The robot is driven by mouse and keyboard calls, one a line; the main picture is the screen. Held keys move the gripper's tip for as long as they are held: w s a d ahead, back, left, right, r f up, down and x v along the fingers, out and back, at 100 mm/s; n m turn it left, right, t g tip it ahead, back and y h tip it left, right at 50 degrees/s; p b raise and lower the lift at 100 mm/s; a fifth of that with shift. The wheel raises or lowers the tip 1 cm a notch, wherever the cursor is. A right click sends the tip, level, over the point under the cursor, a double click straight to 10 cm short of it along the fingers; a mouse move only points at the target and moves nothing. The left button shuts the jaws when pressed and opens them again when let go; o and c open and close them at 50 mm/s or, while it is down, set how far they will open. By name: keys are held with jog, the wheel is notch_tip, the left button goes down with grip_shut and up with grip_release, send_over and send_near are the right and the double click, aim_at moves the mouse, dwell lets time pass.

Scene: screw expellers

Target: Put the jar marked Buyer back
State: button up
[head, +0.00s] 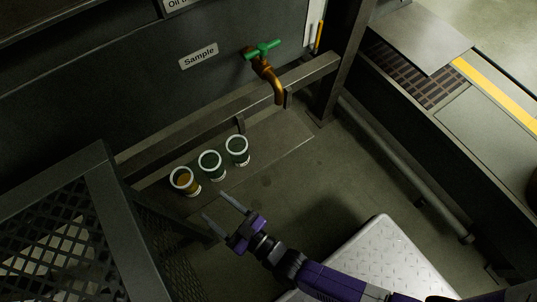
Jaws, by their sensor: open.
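Three small jars with white rims stand upright in a row on a narrow metal ledge (277,146). The left jar (185,182) has amber contents; the middle jar (212,165) and right jar (237,150) look dark green inside. Their labels are too small to read, so I cannot tell which is marked Buyer. My purple gripper (215,206) is open and empty. Its two grey fingers point toward the ledge, just in front of and below the left and middle jars, apart from them.
A brass tap (267,70) with a green handle hangs over the ledge, right of the jars, beside a Sample sign (198,56). A metal rail (215,122) runs behind the jars. A dark mesh guard (62,235) stands at left. The ledge's right end is bare.

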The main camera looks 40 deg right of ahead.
jog(key=s+d+r+m+g+h, duration=0.1)
jog(key=s+d+r+m+h, duration=0.15)
jog(key=s+d+r, duration=0.85)
jog(key=s+d+r+g+h, duration=0.1)
jog(key=s+d+r+h, duration=0.1)
jog(key=s+d+r, duration=0.6)
notch_tip(320, 180, up, 3)
jog(key=shift+s+r+m+g, duration=0.15)
jog(key=shift+s+m+g, duration=0.2)
jog(key=shift+s, duration=0.15)
jog(key=shift+d+h, duration=0.1)
jog(key=shift+h, duration=0.15)
notch_tip(320, 180, up, 32)
jog(key=p, duration=3.2)
jog(key=shift+r, duration=0.2)
